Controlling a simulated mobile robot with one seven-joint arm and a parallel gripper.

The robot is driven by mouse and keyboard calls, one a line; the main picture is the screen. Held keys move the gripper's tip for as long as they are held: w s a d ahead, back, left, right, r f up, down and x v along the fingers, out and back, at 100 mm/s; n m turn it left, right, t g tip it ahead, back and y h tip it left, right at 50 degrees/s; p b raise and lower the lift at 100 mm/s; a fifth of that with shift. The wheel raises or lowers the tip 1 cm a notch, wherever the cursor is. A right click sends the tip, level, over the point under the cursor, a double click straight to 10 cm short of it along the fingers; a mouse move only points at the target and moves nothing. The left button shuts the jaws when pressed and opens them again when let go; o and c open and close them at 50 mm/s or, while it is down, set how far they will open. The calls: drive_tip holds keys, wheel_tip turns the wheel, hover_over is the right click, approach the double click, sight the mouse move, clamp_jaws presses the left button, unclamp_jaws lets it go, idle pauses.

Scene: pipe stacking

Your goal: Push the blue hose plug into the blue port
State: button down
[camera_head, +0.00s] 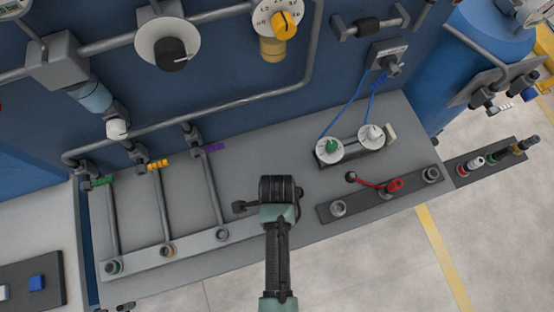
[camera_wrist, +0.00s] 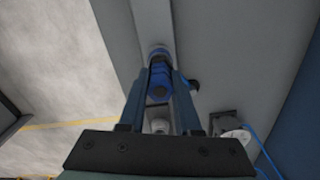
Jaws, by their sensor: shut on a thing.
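In the wrist view, my gripper (camera_wrist: 162,76) has its two fingers closed on either side of the blue hose plug (camera_wrist: 158,90). Just beyond the fingertips a blue ring with a pale rim, which looks like the blue port (camera_wrist: 158,51), sits at the grey rail. The plug is roughly in line with it and very close. I cannot tell whether the plug is inside the port or only against it. In the head view, my gripper (camera_head: 279,190) is over the right end of the port rail (camera_head: 194,244). It hides the plug and the blue port there.
A dark handle (camera_head: 243,207) is beside my gripper.

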drive_tip(key=shift+f, duration=0.3)
drive_tip(key=c, duration=0.5)
unclamp_jaws()
drive_tip(key=shift+r, duration=0.1)
